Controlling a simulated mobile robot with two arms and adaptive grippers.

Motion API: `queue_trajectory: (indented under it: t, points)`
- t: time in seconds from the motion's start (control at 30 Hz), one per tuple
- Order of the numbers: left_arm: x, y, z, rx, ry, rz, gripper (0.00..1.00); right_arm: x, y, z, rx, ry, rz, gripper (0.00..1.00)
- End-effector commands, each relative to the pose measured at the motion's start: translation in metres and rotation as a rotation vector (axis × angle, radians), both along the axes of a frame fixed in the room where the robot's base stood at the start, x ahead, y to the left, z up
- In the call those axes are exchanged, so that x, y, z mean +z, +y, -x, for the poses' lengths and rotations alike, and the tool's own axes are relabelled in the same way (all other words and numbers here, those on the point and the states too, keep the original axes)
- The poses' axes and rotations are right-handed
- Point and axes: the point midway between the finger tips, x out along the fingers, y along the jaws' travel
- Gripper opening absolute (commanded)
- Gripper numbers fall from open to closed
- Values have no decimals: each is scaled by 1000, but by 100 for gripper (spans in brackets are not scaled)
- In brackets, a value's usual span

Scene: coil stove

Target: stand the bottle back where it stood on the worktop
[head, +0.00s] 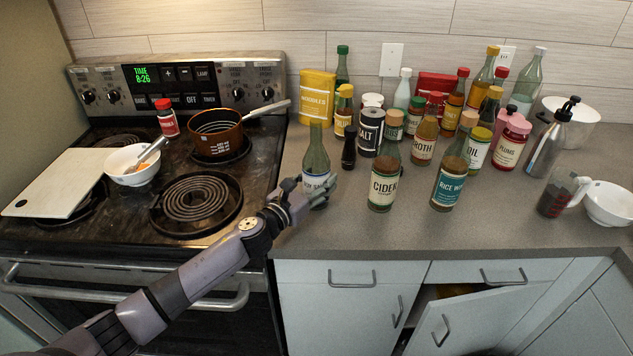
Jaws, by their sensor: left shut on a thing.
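A greenish glass bottle (316,158) with a pale label is upright at the left end of the worktop (340,235), beside the stove. My left gripper (316,192) is shut around its lower part, and the fingers hide some of the label and the base. I cannot tell whether the bottle's base touches the worktop. My right gripper is not in view.
A cider bottle (384,178), a small dark bottle (349,148) and a salt can (370,132) stand close to the right. More bottles and jars crowd behind. The stove holds a pan (216,128) and a white bowl (128,170). The front worktop strip is clear. A cabinet door (470,315) hangs open below.

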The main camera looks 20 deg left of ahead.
Motion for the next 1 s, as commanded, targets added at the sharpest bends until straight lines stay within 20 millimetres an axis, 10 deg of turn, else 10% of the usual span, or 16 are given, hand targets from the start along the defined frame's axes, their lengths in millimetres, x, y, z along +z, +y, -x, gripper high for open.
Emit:
queue_trajectory:
  t: [0.27, 0.3, 0.6, 1.0]
  points:
    - [2, 0, -1, -1, -6, 2, 0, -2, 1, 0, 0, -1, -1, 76]
    - [-3, 0, 0, 0, 1, 1, 53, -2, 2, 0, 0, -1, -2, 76]
    - [-2, 0, 0, 0, 1, 1, 72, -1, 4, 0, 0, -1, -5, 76]
    - [-1, 2, 5, 0, 2, -1, 72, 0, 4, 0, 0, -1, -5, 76]
